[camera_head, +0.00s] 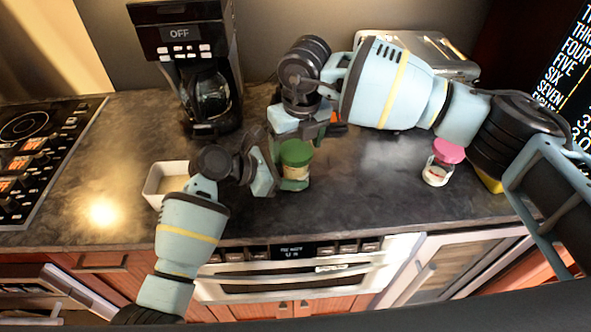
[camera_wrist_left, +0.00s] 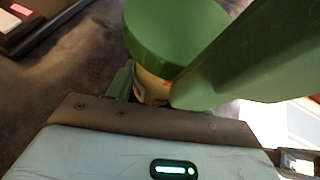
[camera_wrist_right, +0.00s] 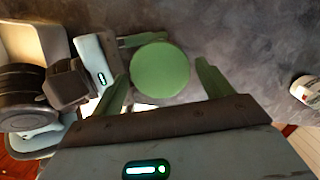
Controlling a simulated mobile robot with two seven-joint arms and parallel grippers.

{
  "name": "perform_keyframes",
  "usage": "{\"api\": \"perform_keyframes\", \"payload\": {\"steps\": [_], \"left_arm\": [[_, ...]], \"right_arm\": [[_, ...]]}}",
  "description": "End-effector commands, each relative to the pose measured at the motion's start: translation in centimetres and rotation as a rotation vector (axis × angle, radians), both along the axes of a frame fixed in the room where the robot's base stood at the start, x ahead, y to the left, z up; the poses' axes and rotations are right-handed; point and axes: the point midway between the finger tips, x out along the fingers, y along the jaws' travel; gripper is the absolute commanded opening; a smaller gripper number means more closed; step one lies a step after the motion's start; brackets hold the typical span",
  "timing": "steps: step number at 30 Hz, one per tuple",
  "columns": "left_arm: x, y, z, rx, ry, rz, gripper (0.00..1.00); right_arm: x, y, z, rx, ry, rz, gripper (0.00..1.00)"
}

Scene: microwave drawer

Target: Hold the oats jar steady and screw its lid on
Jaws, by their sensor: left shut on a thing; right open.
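The oats jar (camera_head: 296,172) stands on the dark counter with its green lid (camera_head: 297,152) on top; how far the lid is screwed down cannot be told. My left gripper (camera_head: 282,180) is shut on the jar's body from the left and front. In the left wrist view the green lid (camera_wrist_left: 176,35) sits above the fingers, and one finger hides part of the jar. My right gripper (camera_head: 298,138) is above and behind the jar, pointing down. In the right wrist view it is open, with the lid (camera_wrist_right: 160,69) between and beyond its fingers, apparently not touching them.
A white dish (camera_head: 165,182) is left of the jar, and a coffee maker (camera_head: 205,75) stands behind it. A pink-lidded jar (camera_head: 443,160) is to the right, a toaster (camera_head: 440,50) at the back. The counter between the jars is clear.

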Motion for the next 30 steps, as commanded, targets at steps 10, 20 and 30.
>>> {"api": "perform_keyframes", "payload": {"steps": [10,20,30], "left_arm": [[-0.1,-0.1,-0.1,0.0,0.001,-0.005,0.11],[-0.1,-0.2,-0.1,0.0,0.001,-0.005,0.11],[-0.1,-0.2,-0.1,0.0,0.001,-0.005,0.11]], "right_arm": [[0.1,0.0,1.6,0.001,-0.003,-0.001,0.79],[0.1,0.0,3.8,0.001,-0.003,-0.001,0.79],[0.1,0.0,5.0,0.001,-0.002,-0.001,0.79]]}}
